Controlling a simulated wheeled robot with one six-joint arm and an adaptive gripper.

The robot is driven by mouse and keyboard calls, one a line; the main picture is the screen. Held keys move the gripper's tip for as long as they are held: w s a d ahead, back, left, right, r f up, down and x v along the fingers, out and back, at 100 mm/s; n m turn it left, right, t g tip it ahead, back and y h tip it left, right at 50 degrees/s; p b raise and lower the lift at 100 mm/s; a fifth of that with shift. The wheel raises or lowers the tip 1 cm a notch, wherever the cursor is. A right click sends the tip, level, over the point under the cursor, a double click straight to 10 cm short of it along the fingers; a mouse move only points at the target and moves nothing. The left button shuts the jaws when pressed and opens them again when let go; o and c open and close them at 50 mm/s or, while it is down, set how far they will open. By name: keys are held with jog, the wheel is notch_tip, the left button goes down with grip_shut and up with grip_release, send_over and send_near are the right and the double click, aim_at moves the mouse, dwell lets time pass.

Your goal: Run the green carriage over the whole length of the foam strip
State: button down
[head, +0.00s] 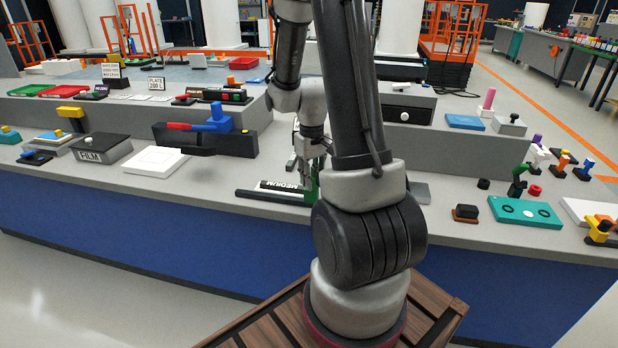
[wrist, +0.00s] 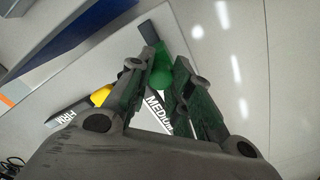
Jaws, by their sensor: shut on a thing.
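The green carriage (head: 312,190) stands upright on the bench, at the right part of a long dark strip (head: 258,196) in the head view. I cannot tell whether this strip is the foam or a rail. My gripper (head: 310,165) is shut on the green carriage from above. In the wrist view the carriage's green body (wrist: 161,76) shows between the fingertips (wrist: 165,64). A white plate lettered MEDIUM (head: 280,186) lies along the strip, partly behind the carriage. My arm hides the area just right of the carriage in the head view.
A white square pad (head: 155,160) and a FILM box (head: 101,149) stand to the left. A teal block (head: 525,212) and a small brown-based block (head: 466,213) stand to the right. A raised step (head: 455,150) runs behind. The bench's front edge is close to the strip.

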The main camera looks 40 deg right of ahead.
jog(key=c, duration=1.3)
grip_release()
jog(key=shift+o, duration=0.2)
notch_tip(320, 180, up, 12)
jog(key=s+a+r+n+t, duration=0.1)
jog(key=s+a+r+t, duration=0.3)
jog(key=s+a+r, duration=0.7)
jog(key=shift+s+a+r, duration=0.25)
jog(key=shift+s+a, duration=0.35)
jog(key=shift+s, duration=1.3)
